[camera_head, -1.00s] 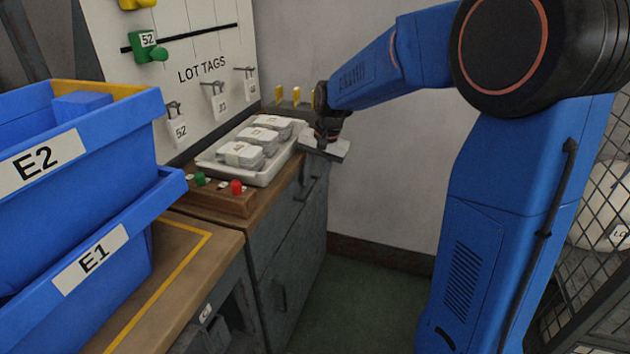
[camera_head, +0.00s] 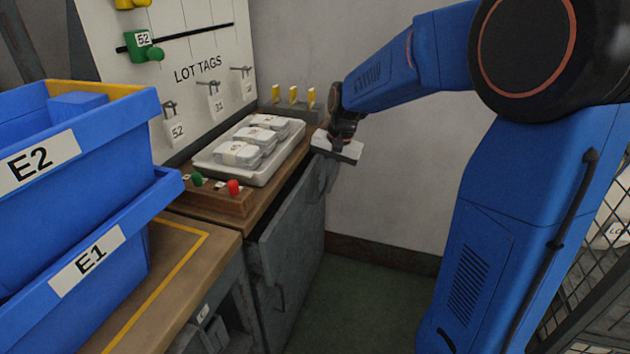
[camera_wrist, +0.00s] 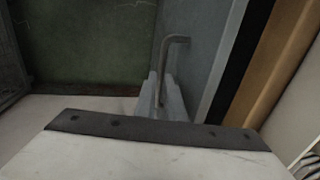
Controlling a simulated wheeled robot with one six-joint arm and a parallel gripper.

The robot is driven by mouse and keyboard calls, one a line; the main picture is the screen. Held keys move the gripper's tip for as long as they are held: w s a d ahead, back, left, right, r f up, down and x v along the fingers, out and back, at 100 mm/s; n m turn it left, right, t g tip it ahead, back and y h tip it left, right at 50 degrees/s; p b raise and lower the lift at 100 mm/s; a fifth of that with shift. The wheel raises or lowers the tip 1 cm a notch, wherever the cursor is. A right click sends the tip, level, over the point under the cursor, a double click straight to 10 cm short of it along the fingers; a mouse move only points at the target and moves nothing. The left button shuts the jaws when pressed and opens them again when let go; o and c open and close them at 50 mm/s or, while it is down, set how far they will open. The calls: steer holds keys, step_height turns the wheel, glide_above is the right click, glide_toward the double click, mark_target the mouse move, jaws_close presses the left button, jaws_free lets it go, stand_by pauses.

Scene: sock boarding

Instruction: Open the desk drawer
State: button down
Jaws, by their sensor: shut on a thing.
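The desk drawer has a grey front (camera_head: 290,225), under the wooden desktop at the far side of the work area. It stands a little out from the desk, with a dark gap above it. In the wrist view the drawer front (camera_wrist: 207,55) is beside a black gap along the wooden edge. Its bar handle (camera_wrist: 168,62) runs down between the fingers of my gripper (camera_wrist: 163,100). My gripper is shut on the handle; in the head view the gripper (camera_head: 326,178) is mostly hidden by its own pale wrist plate.
On the desk are a white tray (camera_head: 207,165) of wrapped bundles and a wooden box (camera_head: 225,203) with green and red buttons. Blue bins (camera_head: 100,245) stand at left. A lower handle (camera_head: 280,297) is on the cabinet. Green floor (camera_head: 365,300) before the desk is clear.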

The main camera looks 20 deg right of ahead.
steer(key=s+d, duration=0.8)
steer(key=d, duration=0.3)
steer(key=s+d, duration=0.8)
steer(key=d, duration=0.3)
steer(key=c, duration=1.8)
jaws_free()
steer(key=shift+c, duration=0.2)
steer(key=shift+r, duration=0.1)
step_height(320, 180, up, 17)
steer(key=s+d, duration=0.2)
steer(key=shift+d, duration=0.4)
